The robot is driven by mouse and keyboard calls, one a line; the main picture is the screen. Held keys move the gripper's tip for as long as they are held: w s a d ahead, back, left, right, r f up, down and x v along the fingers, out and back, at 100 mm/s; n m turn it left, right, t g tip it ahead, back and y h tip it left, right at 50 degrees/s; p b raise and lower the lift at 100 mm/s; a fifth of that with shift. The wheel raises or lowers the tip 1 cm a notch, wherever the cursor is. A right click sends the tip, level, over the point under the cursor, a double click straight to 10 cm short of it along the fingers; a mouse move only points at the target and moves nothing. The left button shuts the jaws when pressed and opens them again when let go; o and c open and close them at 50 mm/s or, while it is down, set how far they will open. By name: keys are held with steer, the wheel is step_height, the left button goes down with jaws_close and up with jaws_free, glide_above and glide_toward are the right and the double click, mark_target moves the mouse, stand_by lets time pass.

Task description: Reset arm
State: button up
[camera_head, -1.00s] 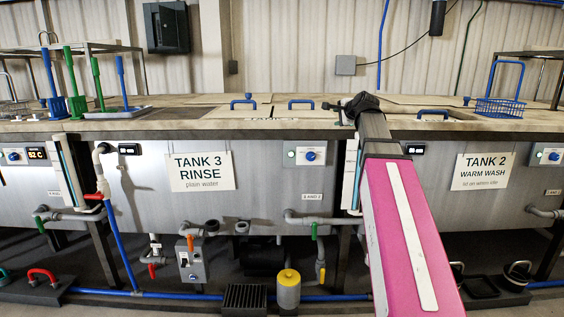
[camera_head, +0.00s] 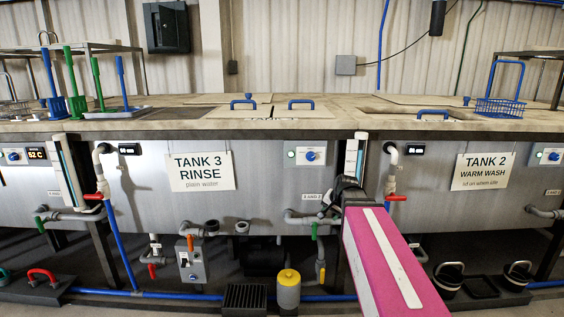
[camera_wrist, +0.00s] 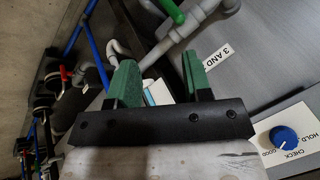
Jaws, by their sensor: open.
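My gripper (camera_wrist: 158,82) shows in the wrist view with two green fingers apart and nothing between them. In the head view my pink arm reaches up from the lower right, and its dark end is in front of the tank fronts, below the bench top. In the wrist view the gripper is close to the tank front, with grey pipes (camera_wrist: 180,35) beyond the fingers and a blue knob (camera_wrist: 283,138) at the lower right.
The tank 3 rinse sign (camera_head: 200,172) is left of my arm, and the tank 2 warm wash sign (camera_head: 483,171) is right. A red-handled valve (camera_head: 397,198) is just right of my arm's end. Blue lid handles (camera_head: 301,103) and a blue wire basket (camera_head: 499,107) are on the bench top.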

steer(key=s+f+n+g+h, duration=0.2)
steer(key=s+f+n+g, duration=0.3)
steer(key=s+f, duration=1.1)
steer(key=shift+f+n, duration=0.55)
steer(key=shift+n, duration=0.05)
